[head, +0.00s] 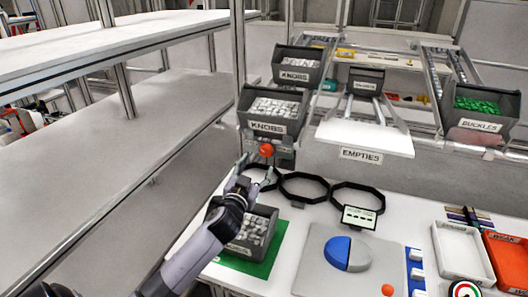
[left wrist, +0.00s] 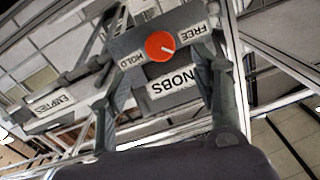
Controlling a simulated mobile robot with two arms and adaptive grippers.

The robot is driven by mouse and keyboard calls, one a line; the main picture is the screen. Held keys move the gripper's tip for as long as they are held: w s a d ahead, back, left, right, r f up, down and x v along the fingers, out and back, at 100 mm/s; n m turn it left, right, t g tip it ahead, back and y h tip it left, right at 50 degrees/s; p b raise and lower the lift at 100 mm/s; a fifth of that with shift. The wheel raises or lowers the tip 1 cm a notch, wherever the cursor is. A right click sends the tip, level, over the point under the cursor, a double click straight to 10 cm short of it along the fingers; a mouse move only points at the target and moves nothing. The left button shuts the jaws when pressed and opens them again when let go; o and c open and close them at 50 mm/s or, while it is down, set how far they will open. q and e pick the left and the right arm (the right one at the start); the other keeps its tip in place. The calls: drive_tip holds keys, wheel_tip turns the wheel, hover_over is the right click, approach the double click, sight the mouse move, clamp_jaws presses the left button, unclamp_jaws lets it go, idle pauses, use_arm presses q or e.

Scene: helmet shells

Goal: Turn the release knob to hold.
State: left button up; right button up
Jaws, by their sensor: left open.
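The release knob (head: 266,150) is a round red-orange knob below the front bin labelled KNOBS. In the left wrist view the knob (left wrist: 160,46) shows a white pointer line on its right side, the side of the FREE label (left wrist: 191,30). The HOLD label (left wrist: 131,58) is on the other side; the lettering appears upside down. My left gripper (head: 257,170) is open just in front of the knob. In the left wrist view its fingers (left wrist: 164,80) stand apart on either side of the knob; contact cannot be told. My right gripper is not in view.
A bin of white parts (head: 258,232) stands under my left arm on a green mat (head: 273,263). Black rings (head: 304,187) line the table's back. The EMPTIES shelf (head: 365,137) is right of the knob.

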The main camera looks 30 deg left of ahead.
sight(265, 152)
use_arm(q)
drive_tip(key=p+x, duration=0.1)
drive_tip(key=x, duration=0.7)
drive_tip(key=shift+w, duration=0.15)
drive_tip(key=shift+c, duration=0.5)
drive_tip(key=c, duration=1.1)
